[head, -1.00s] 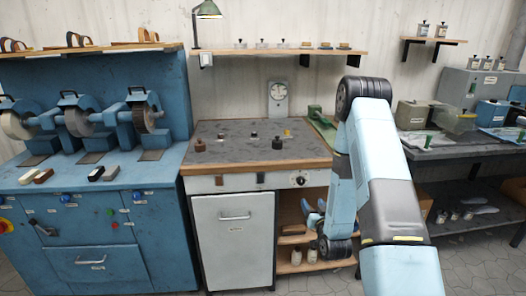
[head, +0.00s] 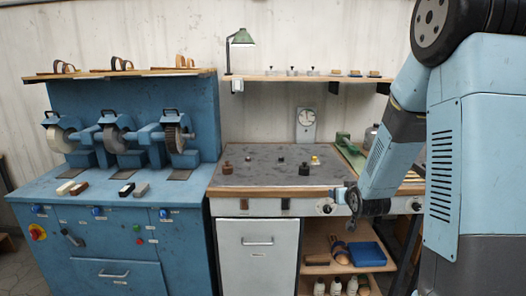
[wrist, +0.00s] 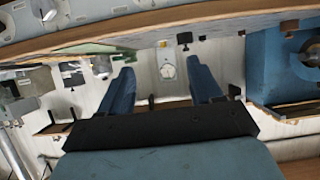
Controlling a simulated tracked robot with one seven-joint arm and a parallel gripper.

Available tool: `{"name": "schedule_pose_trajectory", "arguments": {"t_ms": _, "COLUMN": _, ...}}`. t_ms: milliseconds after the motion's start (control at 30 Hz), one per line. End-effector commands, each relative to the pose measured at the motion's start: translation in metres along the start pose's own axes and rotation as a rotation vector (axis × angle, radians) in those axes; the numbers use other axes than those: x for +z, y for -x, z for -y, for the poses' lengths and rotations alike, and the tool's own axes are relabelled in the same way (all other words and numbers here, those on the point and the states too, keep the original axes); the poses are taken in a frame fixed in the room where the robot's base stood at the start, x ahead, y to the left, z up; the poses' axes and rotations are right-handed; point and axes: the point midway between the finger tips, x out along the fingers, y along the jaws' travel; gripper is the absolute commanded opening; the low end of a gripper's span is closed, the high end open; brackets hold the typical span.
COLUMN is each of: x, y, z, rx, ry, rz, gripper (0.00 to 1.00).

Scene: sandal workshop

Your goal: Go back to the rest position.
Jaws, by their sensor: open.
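My gripper shows in the wrist view (wrist: 160,66), with its two blue fingers spread wide apart and nothing between them. The wall and a white dial gauge (wrist: 167,66) show beyond the gap, and the wrist picture looks upside down. In the head view my arm stands at the right, bent, with its lower part hanging in front of the right end of the workbench (head: 262,190). The fingers are not clear in the head view.
A blue grinding machine (head: 120,225) with several wheels stands at left. The grey bench top holds small dark weights and bottles (head: 305,168). A blue box (head: 366,254) sits on the open shelf beneath the bench.

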Motion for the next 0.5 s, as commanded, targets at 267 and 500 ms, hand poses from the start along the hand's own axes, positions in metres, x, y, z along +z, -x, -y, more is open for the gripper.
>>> {"name": "schedule_pose_trajectory", "arguments": {"t_ms": 267, "x": -0.033, "y": 0.057, "z": 0.004, "rx": 0.022, "ry": 0.011, "rz": 0.116, "gripper": 0.65}}
{"name": "schedule_pose_trajectory", "arguments": {"t_ms": 500, "x": -0.049, "y": 0.114, "z": 0.009, "rx": 0.035, "ry": 0.011, "rz": 0.22, "gripper": 0.65}}
